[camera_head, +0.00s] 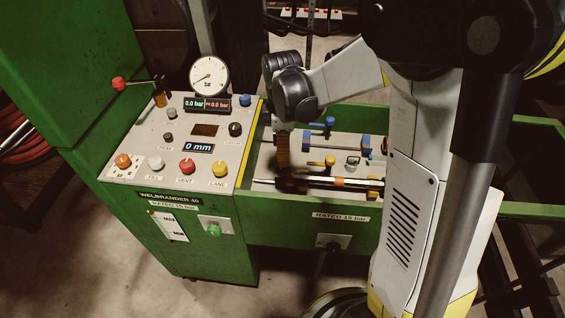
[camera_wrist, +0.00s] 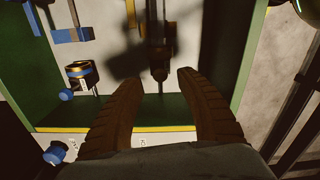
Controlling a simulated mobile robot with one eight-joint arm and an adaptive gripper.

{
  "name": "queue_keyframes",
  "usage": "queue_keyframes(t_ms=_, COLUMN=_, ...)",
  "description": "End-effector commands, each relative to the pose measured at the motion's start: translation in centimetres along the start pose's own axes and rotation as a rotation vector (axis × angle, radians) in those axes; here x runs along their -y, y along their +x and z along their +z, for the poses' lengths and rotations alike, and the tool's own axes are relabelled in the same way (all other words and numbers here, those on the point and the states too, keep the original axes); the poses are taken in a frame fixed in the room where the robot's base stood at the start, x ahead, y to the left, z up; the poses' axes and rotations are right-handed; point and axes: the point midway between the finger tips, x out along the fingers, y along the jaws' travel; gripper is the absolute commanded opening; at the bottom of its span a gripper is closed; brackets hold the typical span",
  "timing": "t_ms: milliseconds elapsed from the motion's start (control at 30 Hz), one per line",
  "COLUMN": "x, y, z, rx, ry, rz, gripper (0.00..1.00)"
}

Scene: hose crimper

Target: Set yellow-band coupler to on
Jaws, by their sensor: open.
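I cannot single out the yellow-band coupler for certain. In the head view a small yellow knob (camera_head: 330,160) stands in the green trough, right of my gripper, and a yellow clamp-like part (camera_head: 375,190) sits at the trough's right, partly behind my arm. My gripper (camera_head: 283,170) points down into the trough beside the control panel. In the wrist view its two ribbed fingers (camera_wrist: 155,100) are apart with nothing between them. A dark rod-like fitting (camera_wrist: 158,65) lies ahead of them. A blue-band coupler (camera_wrist: 80,73) with a blue knob (camera_wrist: 66,95) is left of the fingers.
The control panel (camera_head: 150,140) left of the trough carries several coloured knobs, a gauge (camera_head: 209,77) and displays reading 0.0 bar and 0 mm. A dark horizontal hose with an orange band (camera_head: 339,182) crosses the trough. The green trough wall (camera_head: 285,226) bounds the front.

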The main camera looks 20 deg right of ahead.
Motion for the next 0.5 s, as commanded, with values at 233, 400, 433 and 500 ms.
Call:
queue_keyframes(t_ms=233, x=0.0, y=-4.6, z=0.0, rx=0.001, ry=0.001, rz=0.0, gripper=0.44)
queue_keyframes(t_ms=400, x=0.0, y=-5.7, z=0.0, rx=0.001, ry=0.001, rz=0.0, gripper=0.44)
queue_keyframes(t_ms=433, x=0.0, y=-5.8, z=0.0, rx=0.001, ry=0.001, rz=0.0, gripper=0.44)
queue_keyframes(t_ms=500, x=0.0, y=-5.8, z=0.0, rx=0.001, ry=0.001, rz=0.0, gripper=0.44)
